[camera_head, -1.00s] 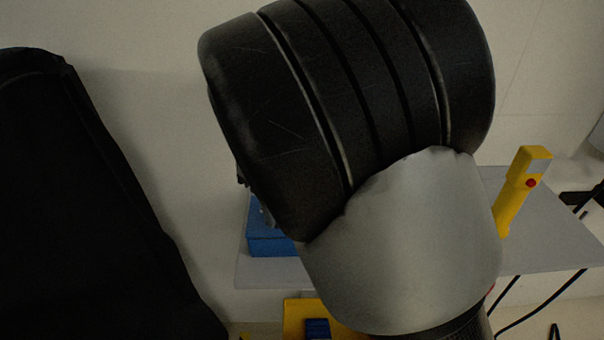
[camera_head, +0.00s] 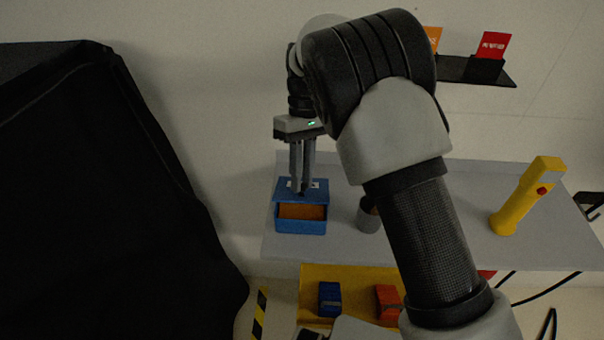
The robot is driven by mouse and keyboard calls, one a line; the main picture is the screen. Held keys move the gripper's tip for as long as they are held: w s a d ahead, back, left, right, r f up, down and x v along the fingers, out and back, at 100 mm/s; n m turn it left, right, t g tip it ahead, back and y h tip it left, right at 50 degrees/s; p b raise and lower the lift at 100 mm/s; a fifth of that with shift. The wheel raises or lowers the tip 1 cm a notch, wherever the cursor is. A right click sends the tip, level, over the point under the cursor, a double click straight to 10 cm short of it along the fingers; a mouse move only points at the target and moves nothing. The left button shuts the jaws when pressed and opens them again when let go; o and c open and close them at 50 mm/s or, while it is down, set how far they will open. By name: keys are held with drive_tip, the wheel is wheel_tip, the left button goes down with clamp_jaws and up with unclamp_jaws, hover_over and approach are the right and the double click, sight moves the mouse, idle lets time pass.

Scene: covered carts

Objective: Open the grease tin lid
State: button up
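The grease tin appears to be the blue box (camera_head: 301,228) on the left of the grey shelf. Orange shows inside it behind its front wall. Its blue lid (camera_head: 283,190) is at the back of the opening, off the front part; I cannot tell if it is tilted up or slid back. The two fingers are close together with a narrow gap. A small dark spot shows between the tips; whether they hold the lid is too small to tell.
A grey cup (camera_head: 368,219) stands right of the tin, partly behind my arm. Below is a yellow surface (camera_head: 350,277) with blue and orange items. A black cover (camera_head: 110,220) fills the left.

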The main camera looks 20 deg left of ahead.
drive_tip(key=o, duration=0.4)
drive_tip(key=shift+r, duration=0.1)
drive_tip(key=d+v, duration=0.1)
drive_tip(key=v, duration=0.6)
drive_tip(key=shift+a+r, duration=0.2)
drive_tip(key=shift+a, duration=0.35)
drive_tip(key=shift+w, duration=0.1)
